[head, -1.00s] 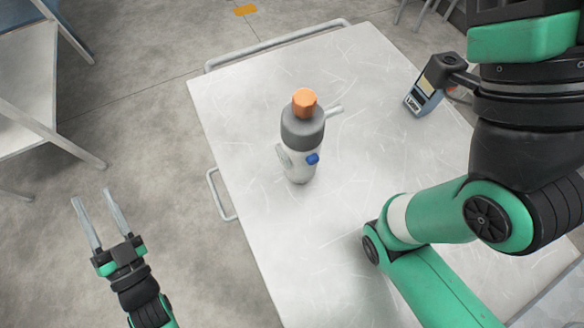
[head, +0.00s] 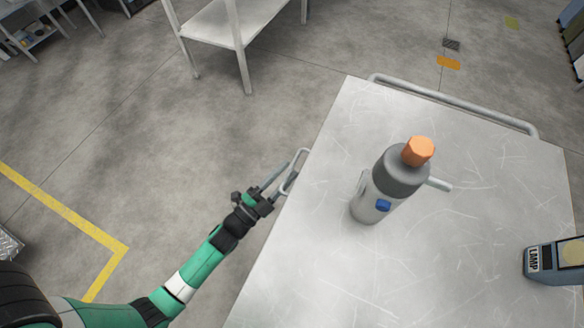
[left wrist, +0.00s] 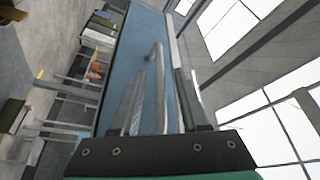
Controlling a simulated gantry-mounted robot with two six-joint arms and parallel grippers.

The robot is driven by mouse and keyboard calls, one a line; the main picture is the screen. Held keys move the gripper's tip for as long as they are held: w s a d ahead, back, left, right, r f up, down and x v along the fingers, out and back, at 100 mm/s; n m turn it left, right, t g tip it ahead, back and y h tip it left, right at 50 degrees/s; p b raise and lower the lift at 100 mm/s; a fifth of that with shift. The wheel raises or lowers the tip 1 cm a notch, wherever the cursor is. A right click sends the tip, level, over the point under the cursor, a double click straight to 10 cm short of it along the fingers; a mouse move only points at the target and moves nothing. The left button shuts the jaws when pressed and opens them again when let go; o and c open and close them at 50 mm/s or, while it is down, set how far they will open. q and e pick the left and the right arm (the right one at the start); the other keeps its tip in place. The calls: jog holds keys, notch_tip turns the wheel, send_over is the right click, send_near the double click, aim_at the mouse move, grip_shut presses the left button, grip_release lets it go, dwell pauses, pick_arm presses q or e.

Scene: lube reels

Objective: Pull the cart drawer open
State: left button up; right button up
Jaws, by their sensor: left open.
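The cart (head: 330,250) has a pale scratched top in the head view. Its drawer handle (head: 302,158) is a grey bar sticking out at the cart's left side. My left gripper (head: 284,178) is open at this handle. In the left wrist view, the handle (left wrist: 158,75) runs between my two open fingers (left wrist: 158,95), in front of the blue cart side (left wrist: 145,30). I cannot tell whether either finger touches the bar. No drawer gap shows from above. My right gripper is out of view.
A grey and white bottle (head: 378,195) with an orange cap stands on the cart. A box marked LAMP (head: 552,262) is at the right. A rail (head: 455,100) runs along the far edge. A metal table (head: 215,22) stands beyond; the floor left of the cart is clear.

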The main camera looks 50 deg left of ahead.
pick_arm(q)
jog(key=shift+x, duration=1.25)
jog(key=shift+d, duration=0.1)
grip_shut()
dwell(0.3)
